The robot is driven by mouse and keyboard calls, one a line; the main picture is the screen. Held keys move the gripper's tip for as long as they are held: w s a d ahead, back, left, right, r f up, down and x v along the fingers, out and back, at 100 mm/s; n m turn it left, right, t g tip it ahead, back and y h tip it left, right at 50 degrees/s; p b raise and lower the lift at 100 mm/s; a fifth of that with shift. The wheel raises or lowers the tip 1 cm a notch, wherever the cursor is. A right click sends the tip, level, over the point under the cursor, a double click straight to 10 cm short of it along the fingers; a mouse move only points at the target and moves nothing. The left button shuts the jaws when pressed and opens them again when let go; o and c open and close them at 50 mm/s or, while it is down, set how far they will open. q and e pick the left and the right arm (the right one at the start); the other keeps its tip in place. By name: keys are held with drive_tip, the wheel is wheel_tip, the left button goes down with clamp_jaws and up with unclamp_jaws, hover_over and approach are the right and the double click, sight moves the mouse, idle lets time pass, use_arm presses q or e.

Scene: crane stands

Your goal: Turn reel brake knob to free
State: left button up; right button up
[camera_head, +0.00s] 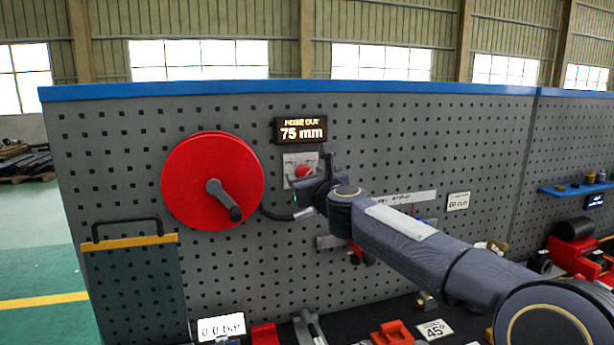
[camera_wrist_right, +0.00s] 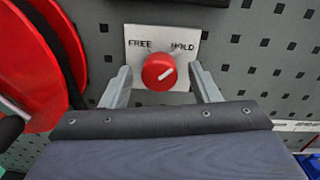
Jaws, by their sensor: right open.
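The red brake knob (camera_wrist_right: 160,71) sits on a white plate (camera_wrist_right: 183,42) marked FREE at left and HOLD at right. Its pale pointer line slants up to the right, toward HOLD. In the head view the knob (camera_head: 303,171) shows just left of my right gripper (camera_head: 318,180). In the right wrist view my right gripper (camera_wrist_right: 160,88) is open, one finger on each side of the knob; I cannot tell whether they touch it. The red hose reel (camera_head: 190,160) with its dark crank is left of the plate. My left gripper is not in view.
A display reading HOSE OUT 75 mm (camera_head: 300,130) hangs above the knob on the grey pegboard (camera_head: 400,130). A black hose end (camera_head: 290,215) is below. A dark panel with a handle (camera_head: 130,280) stands lower left. Several red items lie along the bottom.

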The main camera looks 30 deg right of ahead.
drive_tip(key=shift+w, duration=0.1)
drive_tip(key=shift+c, duration=0.2)
drive_tip(key=c, duration=1)
drive_tip(key=shift+o, duration=0.2)
drive_tip(key=shift+n, duration=0.3)
drive_tip(key=shift+n+p, duration=3.1)
drive_tip(key=shift+n, duration=5.4)
